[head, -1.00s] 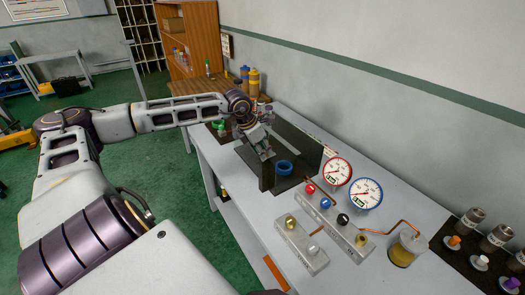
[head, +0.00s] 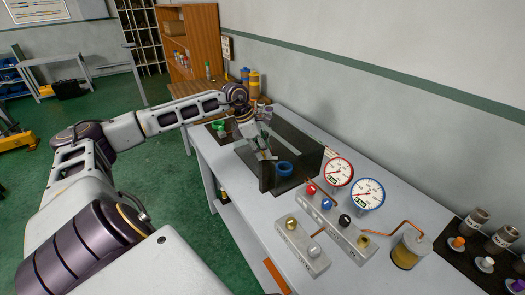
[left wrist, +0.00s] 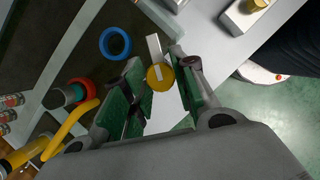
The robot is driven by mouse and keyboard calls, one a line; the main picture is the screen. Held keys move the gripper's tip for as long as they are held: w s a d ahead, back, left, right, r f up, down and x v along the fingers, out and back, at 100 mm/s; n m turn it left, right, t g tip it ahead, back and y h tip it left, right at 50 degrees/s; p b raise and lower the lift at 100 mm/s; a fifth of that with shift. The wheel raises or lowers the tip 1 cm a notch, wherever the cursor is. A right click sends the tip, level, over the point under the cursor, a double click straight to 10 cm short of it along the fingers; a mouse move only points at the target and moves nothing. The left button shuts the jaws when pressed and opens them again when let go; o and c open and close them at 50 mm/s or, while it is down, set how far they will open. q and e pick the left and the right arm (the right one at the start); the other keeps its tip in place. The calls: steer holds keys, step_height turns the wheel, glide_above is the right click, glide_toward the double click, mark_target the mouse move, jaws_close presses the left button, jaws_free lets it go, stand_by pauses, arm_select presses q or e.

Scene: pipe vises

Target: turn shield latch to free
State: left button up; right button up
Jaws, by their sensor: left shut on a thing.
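The shield (head: 305,148) is a dark see-through panel at the back of the workbench, around a dark bay that holds a blue ring (head: 284,169). My left gripper (head: 263,155) is at the shield's front left corner. In the left wrist view its green-padded fingers (left wrist: 160,66) stand on either side of the shield latch, a yellow round knob (left wrist: 154,80) with a pale bar (left wrist: 154,48). The gripper is shut on the latch. The fingers partly hide it, and its exact angle is hard to read in the head view. My right gripper is not in view.
Two gauges, red-rimmed (head: 339,172) and blue-rimmed (head: 369,194), stand right of the shield. Valve blocks with coloured knobs (head: 326,203) sit in front of them.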

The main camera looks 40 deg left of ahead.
arm_select(q)
steer(key=m+g, duration=0.1)
steer(key=m, duration=0.2)
steer(key=m+g+h, duration=0.1)
steer(key=m, duration=0.2)
steer(key=shift+w, duration=0.2)
steer(key=shift+a+m+g, duration=0.1)
steer(key=shift+m+g, duration=0.45)
steer(key=shift+m, duration=0.9)
steer(key=shift+m+g, duration=0.55)
steer(key=shift+m, duration=0.9)
steer(key=o, duration=1)
steer(key=shift+v, duration=5.85)
steer(key=shift+w+a, duration=0.1)
steer(key=shift+w, duration=0.05)
